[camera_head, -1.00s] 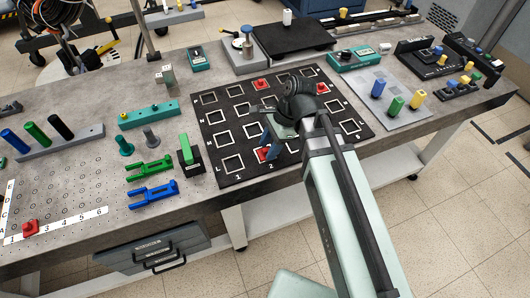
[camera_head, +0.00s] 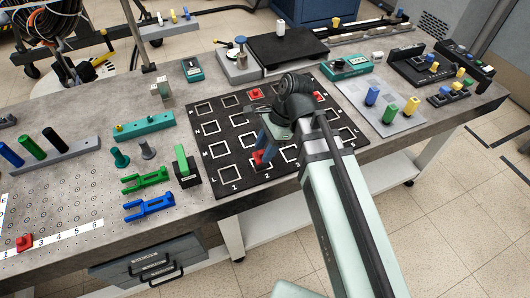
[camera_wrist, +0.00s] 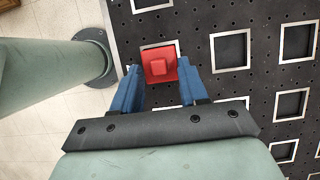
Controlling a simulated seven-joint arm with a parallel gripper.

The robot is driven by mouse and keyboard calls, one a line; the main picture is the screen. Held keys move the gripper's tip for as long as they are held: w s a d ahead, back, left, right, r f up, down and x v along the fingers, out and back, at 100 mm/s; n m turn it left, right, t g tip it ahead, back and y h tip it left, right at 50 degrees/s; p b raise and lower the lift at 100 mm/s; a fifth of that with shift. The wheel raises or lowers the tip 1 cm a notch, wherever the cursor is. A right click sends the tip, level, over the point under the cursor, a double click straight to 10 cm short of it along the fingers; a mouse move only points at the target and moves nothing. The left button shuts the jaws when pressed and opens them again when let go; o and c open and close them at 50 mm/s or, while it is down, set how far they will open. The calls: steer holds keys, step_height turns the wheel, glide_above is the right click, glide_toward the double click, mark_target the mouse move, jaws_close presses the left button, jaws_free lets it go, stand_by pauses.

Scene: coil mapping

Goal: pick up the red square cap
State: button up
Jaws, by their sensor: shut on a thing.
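The red square cap (camera_wrist: 160,64) is between the two blue fingers of my gripper (camera_wrist: 158,80) in the wrist view. The fingers close on its left and right sides. In the head view the cap (camera_head: 261,157) shows near the front edge of the black board (camera_head: 225,197), at column 2, with my gripper (camera_head: 264,149) above it. It appears slightly above the board, with part of a white square outline visible behind it in the wrist view. My arm hides part of the board's right side.
Two other red caps sit on the board, one at the back (camera_head: 256,93) and one at the right (camera_head: 318,96). A green block on a black base (camera_head: 184,165) stands left of the board. Another red cap (camera_head: 25,242) is on the pegboard at front left.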

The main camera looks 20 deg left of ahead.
steer(key=w+d, duration=1.2)
steer(key=shift+w+d, duration=0.1)
steer(key=shift+w, duration=0.1)
steer(key=shift+a+r, duration=0.15)
steer(key=shift+a, duration=0.25)
steer(key=w+a+r+m+t, duration=0.15)
steer(key=w+a+r, duration=0.25)
steer(key=w+a, duration=0.65)
steer(key=w+a+r+m+y, duration=0.15)
steer(key=w+a+r, duration=0.3)
steer(key=w, duration=1.15)
steer(key=w+a+r+m+t, duration=0.1)
steer(key=w+a+r+m, duration=0.25)
steer(key=w+a, duration=0.75)
steer(key=shift+w+d+f+m+t, duration=0.1)
steer(key=shift+w+d+f+m, duration=0.3)
steer(key=shift+f, duration=1.2)
steer(key=shift+w+d+f+m+t, duration=0.15)
steer(key=shift+w+d+f+m, duration=0.25)
steer(key=shift+f, duration=1.15)
steer(key=shift+w+d+f+m+t, duration=0.1)
steer(key=shift+w+d+f+m, duration=0.3)
steer(key=shift+f, duration=1.2)
steer(key=shift+s+a, duration=0.1)
steer(key=shift+a, duration=0.05)
